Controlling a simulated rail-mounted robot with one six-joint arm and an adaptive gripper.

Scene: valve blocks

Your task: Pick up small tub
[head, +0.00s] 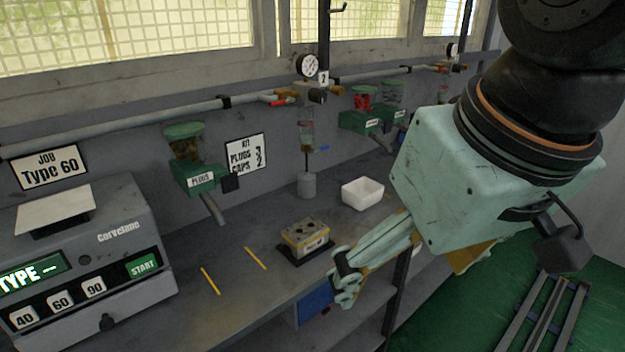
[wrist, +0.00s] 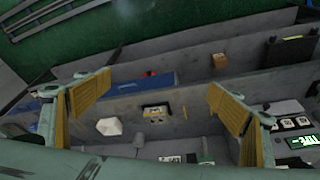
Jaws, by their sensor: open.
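The small white tub (head: 362,193) stands upright on the grey bench, right of the middle in the head view. It looks empty. In the wrist view the tub (wrist: 109,126) shows as a small white shape left of centre, below the left finger. My gripper (head: 400,268) is open and empty. In the head view it hangs in front of the bench, below and to the right of the tub, and is clear of it. In the wrist view the gripper (wrist: 160,88) has its yellow-padded fingers spread wide, with nothing between them.
A yellow valve block (head: 307,238) sits on a black pad left of the tub. A grey cylinder (head: 307,185) stands behind. Green dispensers (head: 200,178) hang on the wall. The Corvelane machine (head: 85,255) fills the left end. Shelves (head: 345,325) lie below the bench edge.

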